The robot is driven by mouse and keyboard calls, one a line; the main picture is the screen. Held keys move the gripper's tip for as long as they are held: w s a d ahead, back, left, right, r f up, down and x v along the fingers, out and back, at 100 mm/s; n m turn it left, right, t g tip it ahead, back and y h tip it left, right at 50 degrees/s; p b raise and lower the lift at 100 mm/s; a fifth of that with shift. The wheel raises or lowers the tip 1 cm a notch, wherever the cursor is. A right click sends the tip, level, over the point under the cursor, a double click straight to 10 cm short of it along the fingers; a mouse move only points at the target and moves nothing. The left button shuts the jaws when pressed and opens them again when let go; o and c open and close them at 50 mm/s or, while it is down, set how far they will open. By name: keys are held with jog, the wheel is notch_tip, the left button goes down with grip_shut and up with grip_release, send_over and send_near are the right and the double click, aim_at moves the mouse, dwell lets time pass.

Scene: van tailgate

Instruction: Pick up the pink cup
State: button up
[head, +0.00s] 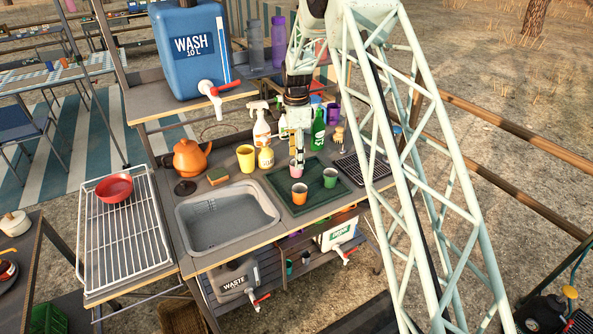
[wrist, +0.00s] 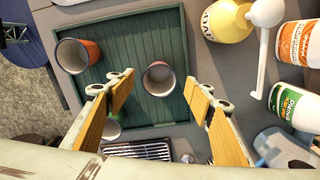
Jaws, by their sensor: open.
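The pink cup (head: 297,170) stands on the green tray, partly hidden under my gripper (head: 297,158) in the head view. In the wrist view a cup (wrist: 158,77) lies between the two open fingers (wrist: 165,90), seen from above into its empty inside. The fingertips appear apart from it on both sides; whether they reach down to its height I cannot tell. An orange cup (head: 299,194) and a green cup (head: 330,178) stand on the same tray. In the wrist view the green cup is mostly behind the left finger.
The green tray (head: 275,181) lies right of the grey sink (head: 225,218). A yellow bottle (head: 266,158), a white spray bottle (head: 261,128) and a green bottle (head: 318,130) stand close behind. A black rack (head: 362,168) lies to the right. A blue water container (head: 192,55) stands above left.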

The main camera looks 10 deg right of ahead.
jog(key=shift+f, duration=1.75)
jog(key=shift+c, duration=0.7)
jog(key=c, duration=0.8)
